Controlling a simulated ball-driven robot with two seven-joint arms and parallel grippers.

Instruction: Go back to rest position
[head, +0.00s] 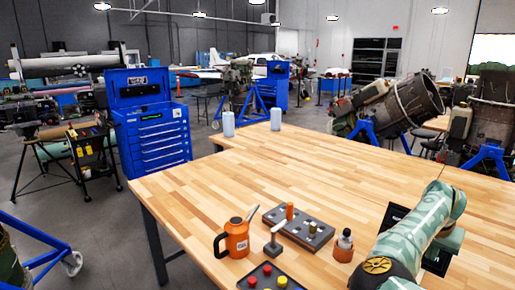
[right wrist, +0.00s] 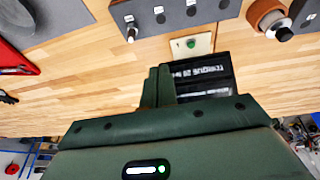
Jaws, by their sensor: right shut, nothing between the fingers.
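My right arm reaches in from the lower right of the head view, in a pale green camouflage pattern, over the wooden workbench (head: 190,193). My right gripper (head: 437,262) hangs at its end, partly hidden by the arm. In the right wrist view, the dark green fingers of my right gripper (right wrist: 160,72) are closed together with nothing between them. A black case with white lettering (right wrist: 205,78) lies just beyond the fingertips. My left gripper is in neither view.
On the bench are an orange can (head: 237,240), a grey holder block (head: 300,232), a small bottle in an orange base (head: 344,243) and a dark tray with red and yellow pieces (head: 270,283). A blue tool cabinet (head: 155,140) stands left. The bench's far part is mostly clear.

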